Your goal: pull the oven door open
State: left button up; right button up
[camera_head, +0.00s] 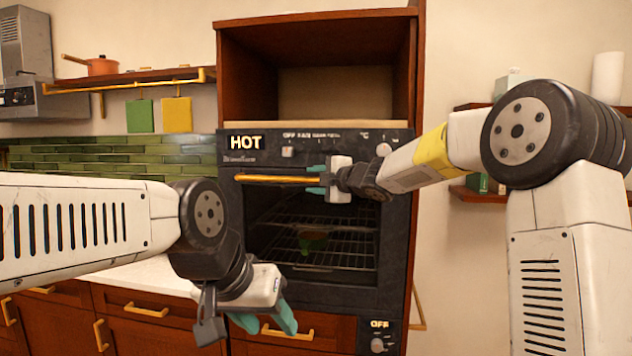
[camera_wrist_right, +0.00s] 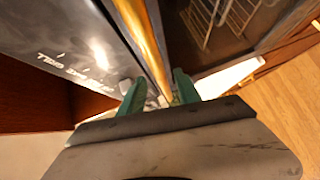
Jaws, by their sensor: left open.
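The oven door (camera_head: 310,296) is black with a dark window, and it looks shut. Wire racks and a greenish item show through the window. A gold bar handle (camera_head: 272,179) runs across the door's top; it also shows in the right wrist view (camera_wrist_right: 150,45). My right gripper (camera_head: 316,180) is at the handle's right part, one green finger above the bar and one below. In the right wrist view the bar passes between the fingers (camera_wrist_right: 160,93), which look spread wider than it. My left gripper (camera_head: 265,320) is open and empty, low in front of the drawers.
The control panel (camera_head: 315,141) with knobs and a "HOT" label sits above the door. An empty wooden niche (camera_head: 325,92) is over the oven. Wooden drawers (camera_head: 145,308) with gold handles and a pale counter stand at the left. An "OFF" knob (camera_head: 378,345) is below right.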

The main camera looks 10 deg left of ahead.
aim_at(310, 180)
jog(key=x, duration=0.4)
jog(key=shift+w, duration=0.1)
grip_shut()
dwell(1.4)
